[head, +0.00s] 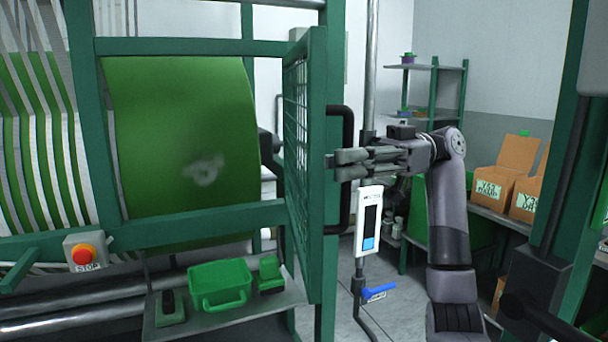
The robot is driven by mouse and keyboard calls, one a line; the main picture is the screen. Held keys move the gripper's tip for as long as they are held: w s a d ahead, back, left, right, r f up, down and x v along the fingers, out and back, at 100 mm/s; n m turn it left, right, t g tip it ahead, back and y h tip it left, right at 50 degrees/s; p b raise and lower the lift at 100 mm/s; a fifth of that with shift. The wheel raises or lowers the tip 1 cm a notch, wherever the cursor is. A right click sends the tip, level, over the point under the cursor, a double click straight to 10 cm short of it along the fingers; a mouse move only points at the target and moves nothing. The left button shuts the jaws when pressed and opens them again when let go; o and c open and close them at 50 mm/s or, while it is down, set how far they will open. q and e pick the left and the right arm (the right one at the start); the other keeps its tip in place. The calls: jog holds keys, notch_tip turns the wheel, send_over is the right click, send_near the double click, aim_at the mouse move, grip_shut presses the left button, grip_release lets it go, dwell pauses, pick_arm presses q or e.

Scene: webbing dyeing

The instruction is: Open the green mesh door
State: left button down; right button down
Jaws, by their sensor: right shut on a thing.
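The green mesh door (296,130) is right of centre in the head view. I see it steeply from the side, at an angle to the machine's green front frame. A black handle (346,118) is on the door's near upright, on its right side. My right gripper (340,164) comes from the right, with its fingers shut on the middle of this handle. The fingers hide part of the handle. My left gripper is out of view.
A white level gauge (369,222) with a blue-handled valve (379,291) stands close below my right gripper. A green basket (220,285) rests on a low shelf. A red stop button (84,254) is at left. Cardboard boxes (490,185) stand at right.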

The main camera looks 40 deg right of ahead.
jog(key=shift+s+v, duration=0.25)
jog(key=shift+v, duration=0.85)
jog(key=c, duration=1.6)
grip_release()
